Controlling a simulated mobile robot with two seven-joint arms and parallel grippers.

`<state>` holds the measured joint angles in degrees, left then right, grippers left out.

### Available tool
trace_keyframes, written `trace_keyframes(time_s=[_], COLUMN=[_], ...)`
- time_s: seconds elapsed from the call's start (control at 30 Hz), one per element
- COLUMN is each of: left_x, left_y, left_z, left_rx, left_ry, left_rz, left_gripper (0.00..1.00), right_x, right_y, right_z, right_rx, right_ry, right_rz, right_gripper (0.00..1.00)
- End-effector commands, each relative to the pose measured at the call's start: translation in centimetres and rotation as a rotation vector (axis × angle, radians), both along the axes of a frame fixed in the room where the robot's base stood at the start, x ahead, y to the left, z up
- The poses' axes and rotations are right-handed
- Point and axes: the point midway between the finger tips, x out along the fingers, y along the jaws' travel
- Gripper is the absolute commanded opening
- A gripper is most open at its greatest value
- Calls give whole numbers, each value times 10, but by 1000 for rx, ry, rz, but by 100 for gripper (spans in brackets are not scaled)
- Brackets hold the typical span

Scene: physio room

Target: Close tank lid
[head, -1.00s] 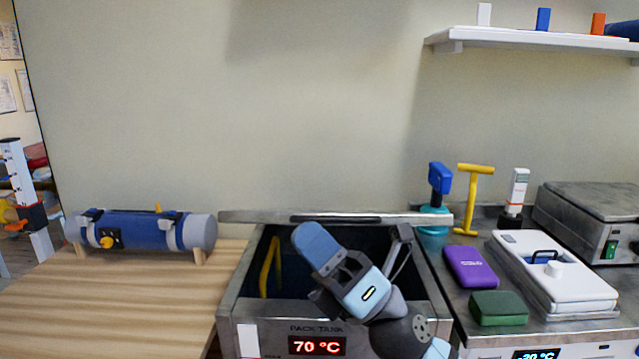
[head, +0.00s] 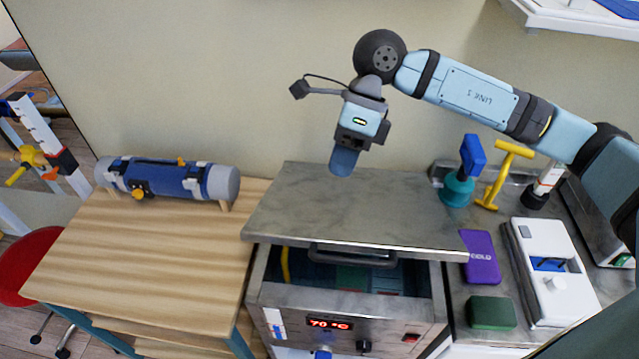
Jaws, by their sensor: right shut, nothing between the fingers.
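The tank (head: 290,298) is a grey metal box with a red 70 °C display on its front. Its flat grey lid (head: 300,205) is partly lowered. Its front edge, with a dark handle (head: 352,258) beneath, is raised clear of the rim, leaving a gap at the front. Through the gap I see the dark interior, a yellow piece and some coloured packs. My right gripper (head: 343,163) points down over the lid's rear middle, fingers shut and empty. I cannot tell whether its tip touches the lid. My left gripper is out of view.
A wooden table (head: 150,250) with a blue cylinder (head: 165,180) stands left. On the right counter are a purple pack (head: 481,262), a green pack (head: 492,313), a white case (head: 550,270), a teal-based blue tool (head: 460,180) and a yellow T-handle (head: 500,175).

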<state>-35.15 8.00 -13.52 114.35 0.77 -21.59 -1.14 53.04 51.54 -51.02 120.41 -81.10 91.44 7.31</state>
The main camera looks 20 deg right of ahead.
Motion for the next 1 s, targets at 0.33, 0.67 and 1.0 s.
trace_keyframes(time_s=[0.33, 0.67, 1.0], left_x=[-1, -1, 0], left_y=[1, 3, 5], left_z=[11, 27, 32], left_rx=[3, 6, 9], left_ry=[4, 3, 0], left_rz=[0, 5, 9], left_gripper=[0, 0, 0], right_x=[-11, -26, -32], right_y=[16, 45, 56], right_z=[-39, -97, -122], right_rx=[-17, -14, -14], right_ry=[11, 8, 5], right_rz=[-1, 0, -1], right_gripper=[0, 0, 0])
